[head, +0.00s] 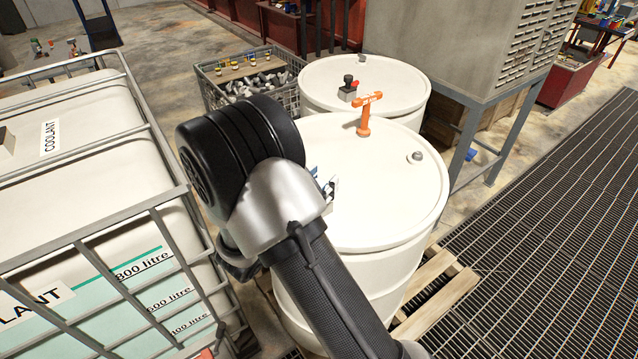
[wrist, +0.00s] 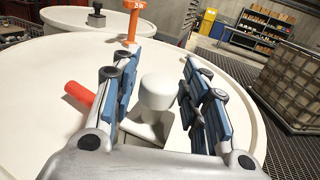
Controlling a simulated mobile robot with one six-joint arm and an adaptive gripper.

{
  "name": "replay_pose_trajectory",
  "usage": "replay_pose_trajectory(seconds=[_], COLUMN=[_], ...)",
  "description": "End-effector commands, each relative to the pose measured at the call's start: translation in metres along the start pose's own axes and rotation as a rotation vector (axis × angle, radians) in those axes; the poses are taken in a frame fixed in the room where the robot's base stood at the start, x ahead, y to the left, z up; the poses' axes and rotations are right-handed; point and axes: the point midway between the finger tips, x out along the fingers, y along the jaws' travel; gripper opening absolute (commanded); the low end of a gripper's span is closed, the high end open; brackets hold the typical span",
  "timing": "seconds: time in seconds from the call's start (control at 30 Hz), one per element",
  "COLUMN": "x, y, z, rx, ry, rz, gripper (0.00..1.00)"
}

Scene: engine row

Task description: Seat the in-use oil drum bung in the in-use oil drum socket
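A pale, round-topped knob on a square base (wrist: 157,92) stands upright between my fingers in the wrist view; it looks like the bung. My gripper (wrist: 160,95) is open around it, with gaps visible on both sides. The knob appears to rest on the white lid of the front oil drum (head: 375,205). In the head view my arm hides it, and only a bit of my gripper (head: 328,187) shows. A grey cap (head: 415,157) sits on the right of the lid. I cannot make out an empty socket.
A red cylinder (wrist: 80,93) lies left of my fingers. An orange T-handle (head: 367,110) stands on the far side of the lid. A second drum (head: 320,80) with a black-knobbed fitting (head: 348,88) is behind. A caged coolant tank (head: 100,190) is close on the left.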

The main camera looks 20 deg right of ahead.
Motion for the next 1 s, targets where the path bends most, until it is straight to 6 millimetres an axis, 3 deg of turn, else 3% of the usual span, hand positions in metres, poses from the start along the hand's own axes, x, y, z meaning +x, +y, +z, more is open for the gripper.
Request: replay_pose_trajectory(seconds=[0.47,0.57,1.0], x=[-0.004,-0.017,-0.103], y=[0.000,0.001,0.001], z=[0.000,0.000,0.000], rx=[0.000,0.000,0.000], ry=[0.001,0.001,0.000], rz=[0.001,0.004,0.004], gripper=[0.51,0.51,0.51])
